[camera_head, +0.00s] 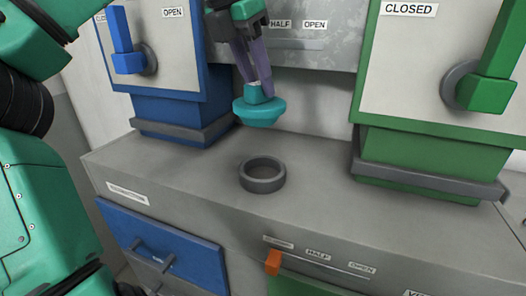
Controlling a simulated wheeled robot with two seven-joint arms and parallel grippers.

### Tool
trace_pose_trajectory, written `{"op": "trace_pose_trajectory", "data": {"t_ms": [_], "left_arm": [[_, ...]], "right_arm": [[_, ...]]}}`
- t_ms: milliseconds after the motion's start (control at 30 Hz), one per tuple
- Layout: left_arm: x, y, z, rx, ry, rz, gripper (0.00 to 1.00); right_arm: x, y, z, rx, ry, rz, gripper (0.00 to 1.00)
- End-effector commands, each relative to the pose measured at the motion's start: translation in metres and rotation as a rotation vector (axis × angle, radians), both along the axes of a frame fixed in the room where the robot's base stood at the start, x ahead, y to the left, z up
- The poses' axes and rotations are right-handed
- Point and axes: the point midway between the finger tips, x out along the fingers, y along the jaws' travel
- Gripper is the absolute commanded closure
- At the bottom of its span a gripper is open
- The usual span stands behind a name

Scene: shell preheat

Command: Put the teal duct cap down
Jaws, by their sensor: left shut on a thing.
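The teal duct cap (259,112) is a round disc with a small knob on top. My left gripper (257,84) points down with its purple fingers shut on the knob. It holds the cap in the air above the grey counter, between the blue and green units. A dark grey ring (262,184) sits on the counter, lower in the picture than the cap and apart from it. My right gripper is not in view.
A blue unit (180,112) stands at the left and a green unit (425,150) at the right, each with a protruding lever. The grey counter (180,170) is clear around the ring. An orange slider (273,262) and a blue drawer (165,250) are on its front.

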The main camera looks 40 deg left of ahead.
Motion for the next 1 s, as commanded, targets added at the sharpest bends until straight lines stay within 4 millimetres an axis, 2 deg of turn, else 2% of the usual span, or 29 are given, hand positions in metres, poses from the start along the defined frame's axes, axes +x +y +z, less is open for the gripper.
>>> {"op": "trace_pose_trajectory", "data": {"t_ms": [33, 100, 233, 500, 600, 767, 800, 867, 1000], "left_arm": [[-0.001, -0.001, -0.018, -0.004, -0.001, -0.007, 1.0], [0.0, -0.001, -0.04, -0.004, 0.0, -0.005, 1.0], [0.0, -0.001, -0.074, -0.004, -0.001, -0.004, 1.0], [0.001, -0.001, -0.12, -0.002, 0.001, -0.002, 1.0], [0.001, -0.001, -0.127, 0.0, 0.004, -0.001, 1.0], [0.001, 0.0, -0.127, 0.0, 0.004, 0.0, 1.0], [0.001, 0.0, -0.127, 0.0, 0.004, 0.0, 0.58], [0.001, 0.0, -0.127, 0.0, 0.004, 0.0, 0.36], [0.001, 0.0, -0.126, 0.001, 0.002, 0.0, 0.36]], "right_arm": [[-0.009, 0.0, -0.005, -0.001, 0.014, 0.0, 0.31], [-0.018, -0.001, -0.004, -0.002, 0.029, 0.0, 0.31], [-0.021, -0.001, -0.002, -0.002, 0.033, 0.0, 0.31], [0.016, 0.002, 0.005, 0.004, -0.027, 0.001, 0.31], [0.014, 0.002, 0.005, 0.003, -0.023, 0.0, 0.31], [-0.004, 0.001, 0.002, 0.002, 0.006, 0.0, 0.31], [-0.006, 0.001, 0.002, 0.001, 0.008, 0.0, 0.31], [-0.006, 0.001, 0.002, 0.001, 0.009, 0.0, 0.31], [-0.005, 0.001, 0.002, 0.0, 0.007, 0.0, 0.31]]}}
